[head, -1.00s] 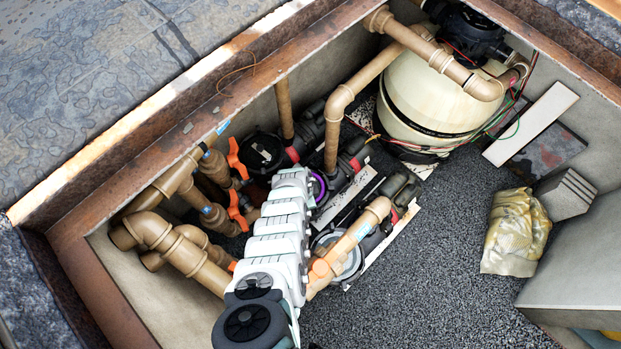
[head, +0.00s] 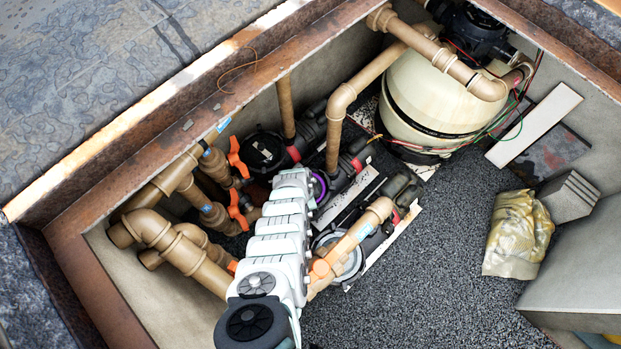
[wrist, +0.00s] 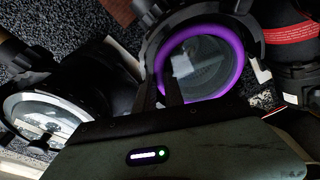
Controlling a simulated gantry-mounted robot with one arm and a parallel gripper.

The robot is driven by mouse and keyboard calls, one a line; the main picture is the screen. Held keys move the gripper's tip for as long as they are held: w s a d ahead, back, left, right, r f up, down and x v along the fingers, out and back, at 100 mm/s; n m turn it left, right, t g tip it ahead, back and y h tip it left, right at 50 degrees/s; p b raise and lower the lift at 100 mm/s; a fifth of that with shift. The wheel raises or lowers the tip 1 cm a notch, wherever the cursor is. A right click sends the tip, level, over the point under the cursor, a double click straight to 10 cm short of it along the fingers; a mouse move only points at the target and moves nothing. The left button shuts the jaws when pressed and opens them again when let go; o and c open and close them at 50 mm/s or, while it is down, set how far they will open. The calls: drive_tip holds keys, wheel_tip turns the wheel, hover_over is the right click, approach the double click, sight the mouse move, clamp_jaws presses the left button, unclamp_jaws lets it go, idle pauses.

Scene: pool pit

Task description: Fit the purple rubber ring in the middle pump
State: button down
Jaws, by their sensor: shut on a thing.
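The purple rubber ring (wrist: 243,62) lies at the round mouth of the middle pump (wrist: 150,50) in the wrist view. Clear glassy depth with reflections shows inside the ring. My gripper (wrist: 170,92) is shut on the ring's near-left side, its dark fingers crossing the rim. I cannot tell whether the ring is fully seated or just above the mouth. In the head view a purple sliver of the ring (head: 319,187) shows beside my white arm, which hides my gripper and most of the middle pump (head: 338,180).
The front pump with a clear round lid (head: 338,256) stands close by, also in the wrist view (wrist: 45,118). The back pump (head: 264,152) and brown pipes (head: 180,255) with orange valve handles (head: 236,158) crowd the left. Gravel (head: 430,270) is open to the right.

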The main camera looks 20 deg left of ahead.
drive_tip(key=shift+f+b, duration=0.35)
drive_tip(key=shift+f, duration=0.05)
idle(0.9)
drive_tip(key=c, duration=1.4)
unclamp_jaws()
drive_tip(key=shift+a, duration=0.1)
drive_tip(key=shift+o, duration=0.2)
drive_tip(key=shift+r, duration=0.2)
drive_tip(key=shift+s+r+p, duration=0.15)
drive_tip(key=shift+r+p, duration=0.4)
drive_tip(key=shift+p, duration=0.2)
drive_tip(key=shift+r, duration=0.1)
